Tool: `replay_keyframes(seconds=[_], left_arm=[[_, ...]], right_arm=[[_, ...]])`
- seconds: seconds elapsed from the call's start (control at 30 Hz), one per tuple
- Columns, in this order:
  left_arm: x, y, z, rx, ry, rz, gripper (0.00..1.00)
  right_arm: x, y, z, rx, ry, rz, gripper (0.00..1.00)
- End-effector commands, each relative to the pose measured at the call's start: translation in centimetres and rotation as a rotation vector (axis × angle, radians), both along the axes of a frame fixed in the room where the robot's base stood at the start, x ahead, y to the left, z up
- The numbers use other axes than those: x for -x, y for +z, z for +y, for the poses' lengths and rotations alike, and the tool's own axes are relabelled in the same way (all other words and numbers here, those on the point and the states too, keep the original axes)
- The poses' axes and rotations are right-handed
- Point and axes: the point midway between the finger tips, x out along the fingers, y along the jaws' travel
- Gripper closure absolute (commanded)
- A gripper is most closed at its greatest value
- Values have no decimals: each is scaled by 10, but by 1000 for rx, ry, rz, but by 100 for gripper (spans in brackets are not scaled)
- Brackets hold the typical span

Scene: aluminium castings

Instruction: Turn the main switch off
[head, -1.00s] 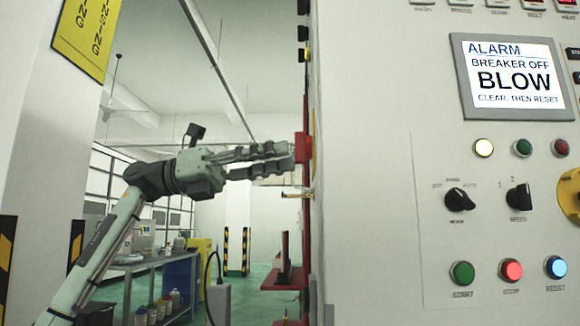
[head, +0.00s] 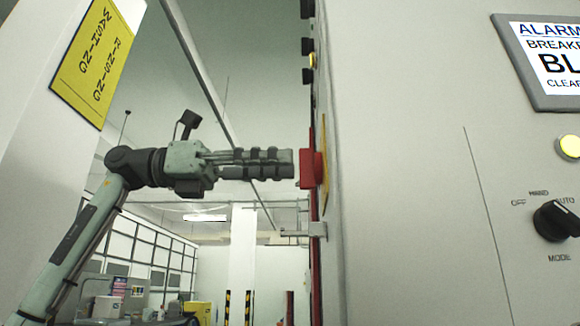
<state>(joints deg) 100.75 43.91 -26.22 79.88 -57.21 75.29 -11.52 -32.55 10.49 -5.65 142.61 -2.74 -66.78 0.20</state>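The main switch (head: 307,170) appears to be the red handle on a yellow plate (head: 325,163). It sits on the narrow left side of the grey cabinet, seen nearly edge-on, so its exact turn position is hard to read. My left gripper (head: 290,163) reaches in from the left, level with the red handle, with its fingertips right at its left edge. I cannot tell whether they touch it. The fingers overlap in this view, so their opening is not clear. My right gripper is not in view.
The cabinet front (head: 410,150) fills the right side, with an alarm screen (head: 550,62), a lit yellow lamp (head: 569,146) and a mode knob (head: 556,220). A metal bracket (head: 303,230) juts out below the switch. A yellow sign (head: 97,62) hangs on the pillar at left.

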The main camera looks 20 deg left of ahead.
Motion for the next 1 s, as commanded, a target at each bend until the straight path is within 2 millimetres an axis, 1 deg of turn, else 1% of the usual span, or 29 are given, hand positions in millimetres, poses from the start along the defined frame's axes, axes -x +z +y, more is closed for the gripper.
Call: replay_keyframes(seconds=[0.03, 0.1, 0.2, 0.5, 0.77, 1.0], left_arm=[[-2, 0, -7, -1, -1, -1, 68], [-3, 0, -15, -1, -2, -1, 68], [-5, 0, -21, 0, -1, -1, 68], [-7, 0, -24, 0, 0, 0, 68], [-6, 0, -23, 0, 0, 0, 100], [-6, 0, -23, 1, 0, 2, 100]], right_arm=[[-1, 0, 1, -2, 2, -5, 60], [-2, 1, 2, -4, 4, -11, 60], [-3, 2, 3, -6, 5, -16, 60], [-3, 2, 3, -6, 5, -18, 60], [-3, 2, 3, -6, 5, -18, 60], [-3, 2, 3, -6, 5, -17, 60]])
